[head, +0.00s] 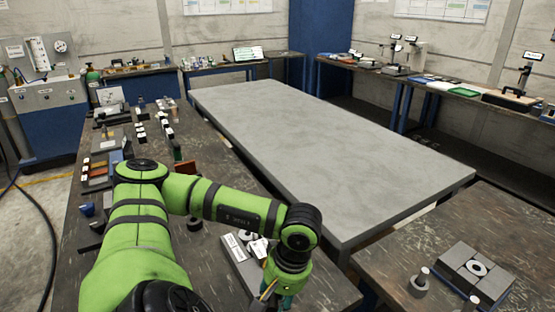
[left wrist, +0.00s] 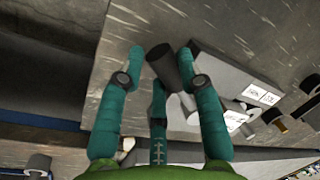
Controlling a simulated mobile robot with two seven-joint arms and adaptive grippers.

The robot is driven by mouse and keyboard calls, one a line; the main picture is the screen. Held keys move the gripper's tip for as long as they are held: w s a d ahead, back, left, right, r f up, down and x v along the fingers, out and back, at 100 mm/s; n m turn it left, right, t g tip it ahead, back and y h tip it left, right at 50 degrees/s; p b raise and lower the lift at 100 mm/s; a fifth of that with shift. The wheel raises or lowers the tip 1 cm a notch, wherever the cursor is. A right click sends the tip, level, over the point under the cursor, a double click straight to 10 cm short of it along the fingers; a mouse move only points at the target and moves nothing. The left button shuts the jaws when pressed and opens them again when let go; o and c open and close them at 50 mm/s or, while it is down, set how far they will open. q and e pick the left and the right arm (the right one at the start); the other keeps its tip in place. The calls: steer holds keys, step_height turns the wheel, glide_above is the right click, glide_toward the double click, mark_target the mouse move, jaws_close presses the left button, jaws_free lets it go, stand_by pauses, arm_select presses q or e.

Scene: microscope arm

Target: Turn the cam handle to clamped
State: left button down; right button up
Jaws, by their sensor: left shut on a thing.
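In the left wrist view, my left gripper (left wrist: 167,62) has its teal fingers closed around a dark cylindrical grip, which looks like the cam handle (left wrist: 186,66). The handle is hidden there by my arm. My right gripper is not in view.
A large grey table (head: 330,150) stands beyond the bench and is clear. At the lower right, a second dark bench holds a grey block with a ring (head: 478,268) and a knobbed weight (head: 420,284). Small parts and trays (head: 105,140) crowd the left bench.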

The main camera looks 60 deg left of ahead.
arm_select(q)
steer(key=c, duration=0.8)
jaws_free()
steer(key=shift+s+a, duration=0.1)
steer(key=shift+s, duration=0.05)
steer(key=shift+w+r, duration=0.2)
steer(key=shift+r, duration=0.1)
steer(key=r, duration=0.3)
steer(key=w+d+r, duration=0.1)
steer(key=r, duration=0.7)
steer(key=shift+w+d, duration=0.25)
